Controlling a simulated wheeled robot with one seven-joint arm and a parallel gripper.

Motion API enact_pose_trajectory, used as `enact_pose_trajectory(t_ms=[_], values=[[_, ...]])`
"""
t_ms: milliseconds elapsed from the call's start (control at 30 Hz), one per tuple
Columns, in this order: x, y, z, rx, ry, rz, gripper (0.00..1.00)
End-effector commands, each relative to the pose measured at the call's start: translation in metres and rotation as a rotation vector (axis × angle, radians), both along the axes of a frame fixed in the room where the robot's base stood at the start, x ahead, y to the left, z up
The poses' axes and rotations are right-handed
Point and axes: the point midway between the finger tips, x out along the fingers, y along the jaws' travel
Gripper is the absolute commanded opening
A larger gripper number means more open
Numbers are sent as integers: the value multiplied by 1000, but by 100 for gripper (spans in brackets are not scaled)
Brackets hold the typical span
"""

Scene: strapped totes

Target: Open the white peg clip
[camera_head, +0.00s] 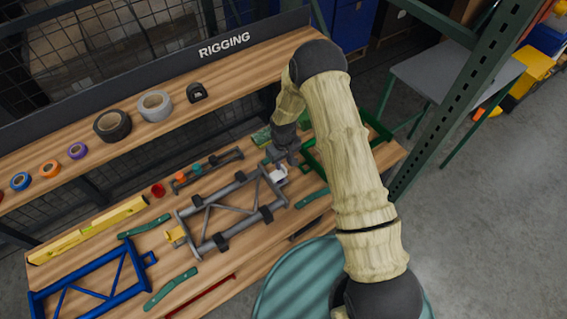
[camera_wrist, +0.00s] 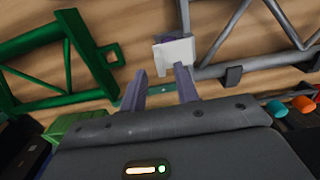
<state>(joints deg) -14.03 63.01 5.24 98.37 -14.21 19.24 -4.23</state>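The white peg clip (camera_head: 279,174) sits at the right end of a grey tubular frame (camera_head: 222,192) on the lower wooden shelf. In the wrist view the white clip (camera_wrist: 174,53) is just beyond my fingertips, nearer the right finger, whose tip overlaps or nearly meets its lower edge. I cannot tell whether they touch. My gripper (camera_wrist: 160,73) is open, with its two fingers apart and nothing between them. In the head view my gripper (camera_head: 292,159) is close above the clip and partly hides that end of the frame.
A yellow clip (camera_head: 176,235) is at the grey frame's left end. A green frame (camera_wrist: 75,65) lies beside the clip, and a blue frame (camera_head: 95,285) lies front left. Orange and teal pieces (camera_wrist: 290,106) are nearby. An upper shelf (camera_head: 175,118) holds tape rolls.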

Motion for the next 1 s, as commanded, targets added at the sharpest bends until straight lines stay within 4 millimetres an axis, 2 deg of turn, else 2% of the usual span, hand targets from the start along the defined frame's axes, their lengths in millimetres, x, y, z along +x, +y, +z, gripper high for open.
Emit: enact_pose_trajectory(t_ms=[233,567,733,1000], values=[[0,0,-24,-1,1,0,31],[0,0,-29,0,0,-1,31],[0,0,-29,0,0,-1,1],[0,0,-29,-2,-2,0,0]])
